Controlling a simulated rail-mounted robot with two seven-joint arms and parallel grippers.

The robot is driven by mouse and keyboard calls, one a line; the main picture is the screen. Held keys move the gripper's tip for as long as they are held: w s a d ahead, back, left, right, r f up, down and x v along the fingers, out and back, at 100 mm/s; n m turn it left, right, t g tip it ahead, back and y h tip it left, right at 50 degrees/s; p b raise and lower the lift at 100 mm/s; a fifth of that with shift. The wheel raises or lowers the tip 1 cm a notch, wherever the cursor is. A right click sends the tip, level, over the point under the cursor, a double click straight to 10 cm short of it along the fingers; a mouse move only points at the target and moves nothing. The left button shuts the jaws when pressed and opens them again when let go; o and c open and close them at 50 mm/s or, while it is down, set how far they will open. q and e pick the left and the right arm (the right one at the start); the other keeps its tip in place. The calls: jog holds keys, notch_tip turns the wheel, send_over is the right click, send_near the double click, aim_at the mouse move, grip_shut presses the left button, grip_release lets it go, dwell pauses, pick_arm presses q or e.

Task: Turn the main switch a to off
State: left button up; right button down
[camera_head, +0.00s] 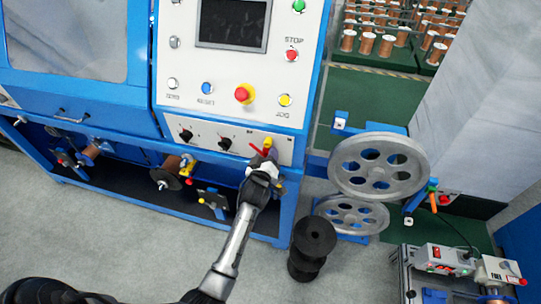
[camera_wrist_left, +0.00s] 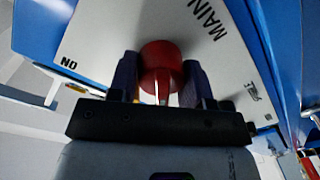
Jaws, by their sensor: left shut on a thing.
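The main switch is a red knob (camera_wrist_left: 160,58) on a white panel, seen in the left wrist view. The letters "MAIN" show at its upper right and "ON" at its left. My left gripper (camera_wrist_left: 160,88) is shut on the red knob, one dark finger on each side. In the head view my left gripper (camera_head: 264,166) reaches up to the lower right of the white control panel (camera_head: 220,133). Red and yellow parts show just above its tip, and the gripper hides much of the switch. The knob's exact angle is hard to tell. My right gripper is out of view.
Black knobs (camera_head: 225,143) sit left of the switch. Above are a red button on yellow (camera_head: 244,94), a blue button (camera_head: 207,88) and a yellow button (camera_head: 285,100). Grey pulleys (camera_head: 378,166) and a black spool (camera_head: 312,240) stand to the right. Grey floor lies open below.

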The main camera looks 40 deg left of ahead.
pick_arm(q)
jog(key=o, duration=1.3)
jog(key=v, duration=0.7)
jog(key=shift+s+d+p, duration=0.15)
jog(key=shift+s+p, duration=0.1)
jog(key=shift+p, duration=0.15)
